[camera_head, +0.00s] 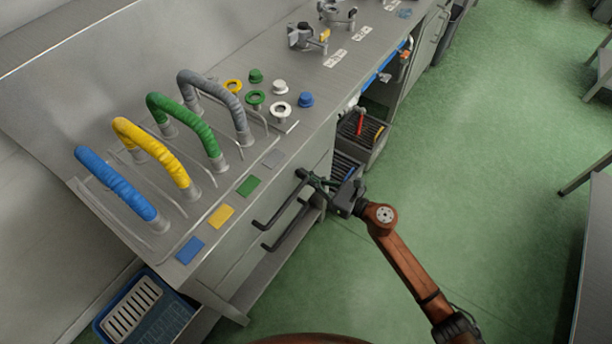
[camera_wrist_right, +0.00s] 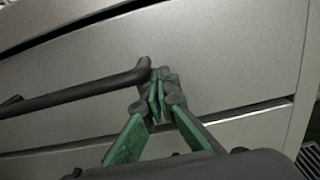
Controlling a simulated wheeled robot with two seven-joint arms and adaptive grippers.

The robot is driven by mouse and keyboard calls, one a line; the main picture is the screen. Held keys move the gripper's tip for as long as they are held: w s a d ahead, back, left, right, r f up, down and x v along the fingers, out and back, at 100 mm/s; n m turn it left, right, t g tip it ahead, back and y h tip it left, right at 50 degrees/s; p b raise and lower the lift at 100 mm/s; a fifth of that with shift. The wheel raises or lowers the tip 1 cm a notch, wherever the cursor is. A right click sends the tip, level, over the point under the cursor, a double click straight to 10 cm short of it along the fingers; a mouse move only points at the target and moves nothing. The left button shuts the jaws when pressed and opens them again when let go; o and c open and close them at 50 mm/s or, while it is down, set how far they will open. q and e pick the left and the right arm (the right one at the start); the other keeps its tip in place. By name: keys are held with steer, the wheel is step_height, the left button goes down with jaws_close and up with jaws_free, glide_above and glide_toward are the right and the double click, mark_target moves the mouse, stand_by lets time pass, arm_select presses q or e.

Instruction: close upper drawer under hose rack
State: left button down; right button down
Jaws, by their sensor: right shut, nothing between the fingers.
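The hose rack (camera_head: 165,219) stands on the grey counter with blue, yellow, green and grey hoses on it. Under it, the cabinet front has two dark bar handles. The upper drawer's handle (camera_head: 277,207) also shows in the right wrist view (camera_wrist_right: 75,95), in front of a plain grey drawer front (camera_wrist_right: 225,62). The lower handle (camera_head: 286,228) is just below. My right gripper (camera_head: 304,176) is shut and empty, its green fingertips (camera_wrist_right: 158,88) at the handle's right end; I cannot tell whether they touch. Whether the drawer stands slightly open is unclear. My left gripper is not in view.
A blue crate (camera_head: 148,308) is at the lower left. Coloured rings and caps lie on the counter. The green floor (camera_head: 480,150) to the right is mostly clear.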

steer(key=shift+r, duration=0.1)
